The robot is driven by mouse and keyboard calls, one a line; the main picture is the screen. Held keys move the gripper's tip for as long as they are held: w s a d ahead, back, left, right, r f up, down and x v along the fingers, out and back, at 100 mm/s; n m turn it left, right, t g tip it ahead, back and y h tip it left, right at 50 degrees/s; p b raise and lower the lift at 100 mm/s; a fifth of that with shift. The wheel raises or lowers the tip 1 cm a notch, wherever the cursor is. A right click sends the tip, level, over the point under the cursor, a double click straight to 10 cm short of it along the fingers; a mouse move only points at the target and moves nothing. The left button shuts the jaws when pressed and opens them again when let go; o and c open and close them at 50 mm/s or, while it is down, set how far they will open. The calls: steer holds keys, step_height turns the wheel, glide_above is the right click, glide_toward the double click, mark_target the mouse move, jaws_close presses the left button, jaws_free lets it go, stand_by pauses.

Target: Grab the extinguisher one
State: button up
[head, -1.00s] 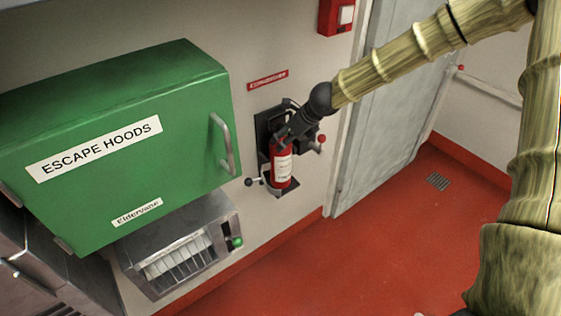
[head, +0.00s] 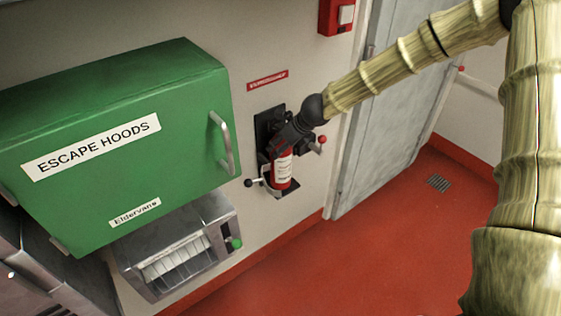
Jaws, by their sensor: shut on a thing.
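The red fire extinguisher (head: 282,171) with a white label stands upright in a black wall bracket (head: 262,128) below a red sign. My gripper (head: 279,146) reaches it from the upper right and is shut on its top part. The extinguisher's head and the fingertips are largely hidden by the gripper body. The bracket has a lever with a red knob (head: 322,139) on the right and a lever with a dark knob (head: 248,183) on the left.
A green escape hoods cabinet (head: 180,95) juts from the wall at left, above a grey metal unit (head: 205,215). A red call box (head: 337,17) is above right. A grey door (head: 375,150) stands right of the bracket. The red floor (head: 370,260) ahead is clear.

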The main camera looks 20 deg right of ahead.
steer(key=c, duration=0.6)
steer(key=shift+w+r, duration=0.1)
steer(key=shift+w, duration=0.05)
jaws_close()
steer(key=shift+r, duration=0.15)
